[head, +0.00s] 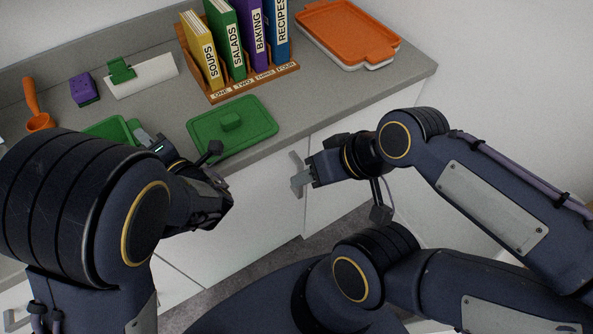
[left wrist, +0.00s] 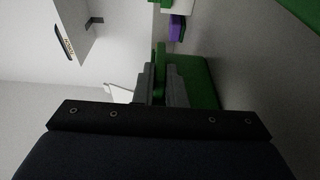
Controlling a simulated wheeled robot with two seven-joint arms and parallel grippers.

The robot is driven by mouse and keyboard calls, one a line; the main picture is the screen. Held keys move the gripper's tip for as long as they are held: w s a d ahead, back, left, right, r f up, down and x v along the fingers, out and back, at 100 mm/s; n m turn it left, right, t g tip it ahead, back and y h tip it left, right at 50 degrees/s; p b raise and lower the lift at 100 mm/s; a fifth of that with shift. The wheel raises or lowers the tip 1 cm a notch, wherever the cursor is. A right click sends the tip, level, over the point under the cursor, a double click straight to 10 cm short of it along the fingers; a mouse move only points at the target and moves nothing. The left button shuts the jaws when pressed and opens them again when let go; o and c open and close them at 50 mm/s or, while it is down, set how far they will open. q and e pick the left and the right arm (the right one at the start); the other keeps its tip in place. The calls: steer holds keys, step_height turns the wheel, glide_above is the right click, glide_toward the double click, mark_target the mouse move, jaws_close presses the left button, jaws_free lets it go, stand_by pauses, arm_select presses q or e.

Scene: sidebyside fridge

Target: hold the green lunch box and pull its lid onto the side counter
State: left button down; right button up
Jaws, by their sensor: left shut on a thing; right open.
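The green lunch box (head: 108,129) stands on the grey counter at the left, mostly hidden behind my left arm. Its green lid (head: 247,131), with a raised knob, lies flat on the counter to the right of the box, apart from it and near the front edge. My left gripper (head: 146,138) is at the box's right side. In the left wrist view my left gripper (left wrist: 161,82) is shut on the green wall of the lunch box (left wrist: 204,82). My right gripper (head: 300,175) is open and empty, in front of the counter, right of the lid.
A wooden rack (head: 262,82) with upright binders stands behind the lid. An orange-lidded tray (head: 350,32) lies at the back right. A white block with a green clip (head: 143,77), a purple block (head: 84,89) and an orange scoop (head: 38,121) are at the back left. Bare counter lies right of the lid.

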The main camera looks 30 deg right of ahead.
arm_select(q)
steer(key=shift+f, duration=0.25)
steer(key=c, duration=1.5)
jaws_free()
steer(key=shift+o, duration=0.5)
steer(key=shift+r, duration=0.1)
steer(key=v, duration=1.2)
steer(key=shift+s, duration=0.1)
